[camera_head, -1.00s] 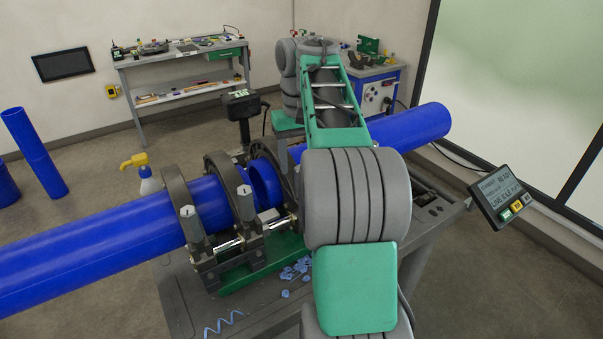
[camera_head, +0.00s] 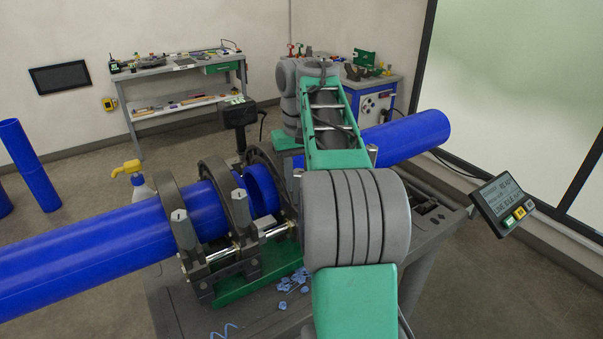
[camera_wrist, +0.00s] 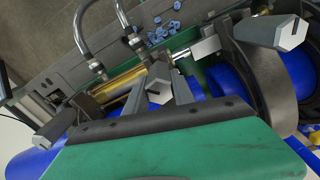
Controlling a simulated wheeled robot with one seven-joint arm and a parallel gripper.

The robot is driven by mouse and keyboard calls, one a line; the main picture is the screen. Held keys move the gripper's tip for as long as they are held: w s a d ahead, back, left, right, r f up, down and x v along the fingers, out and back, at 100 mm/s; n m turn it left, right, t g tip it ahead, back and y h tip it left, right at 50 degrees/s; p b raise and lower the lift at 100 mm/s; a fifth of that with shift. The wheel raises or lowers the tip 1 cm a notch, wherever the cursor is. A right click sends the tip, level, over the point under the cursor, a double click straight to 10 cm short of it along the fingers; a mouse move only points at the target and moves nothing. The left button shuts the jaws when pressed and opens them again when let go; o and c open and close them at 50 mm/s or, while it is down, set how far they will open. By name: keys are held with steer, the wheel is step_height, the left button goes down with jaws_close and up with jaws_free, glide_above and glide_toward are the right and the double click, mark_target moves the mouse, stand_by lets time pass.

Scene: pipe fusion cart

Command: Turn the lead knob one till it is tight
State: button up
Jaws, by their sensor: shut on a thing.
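In the wrist view, my gripper (camera_wrist: 160,78) has its two grey fingers on either side of a grey knob (camera_wrist: 158,96) with a dark slot in its top. It is shut on this knob. In the head view, my arm hides the gripper and the held knob. Two grey knobs, one in front (camera_head: 180,218) and one further right (camera_head: 239,197), top the left clamps. I cannot read any knob label.
The blue pipe (camera_head: 95,245) runs through the dark ring clamps (camera_head: 182,205) on the cart. Blue shavings (camera_head: 291,282) lie on the cart top. A display with buttons (camera_head: 503,203) stands at the right. Curved hoses (camera_wrist: 84,40) pass close to the fingers in the wrist view.

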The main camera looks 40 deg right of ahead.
jaws_close()
steer(key=shift+m, duration=3)
steer(key=shift+p, duration=0.35)
